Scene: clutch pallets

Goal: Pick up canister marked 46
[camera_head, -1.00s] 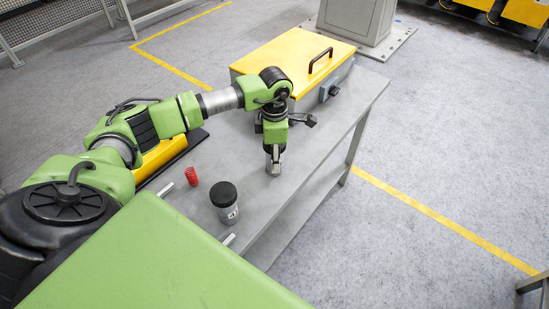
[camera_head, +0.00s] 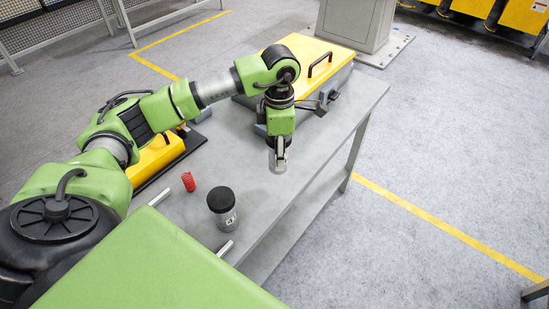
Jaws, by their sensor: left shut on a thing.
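My left gripper (camera_head: 279,147) points down over the right part of the grey table and is shut on a small grey canister (camera_head: 276,166). The fingers hide its upper part, and no number on it can be read. It appears to be held a little above the tabletop. A second canister (camera_head: 229,219), grey with a black lid, stands upright on the table nearer to me. It has a small label that is too small to read. My right gripper is not in view.
The grey table (camera_head: 215,163) also bears a red spring (camera_head: 188,181), metal rods (camera_head: 225,248) and a yellow object (camera_head: 156,155) partly behind my arm. A yellow-lidded box (camera_head: 300,62) with a black handle stands at the back. The table's right edge is close to the held canister.

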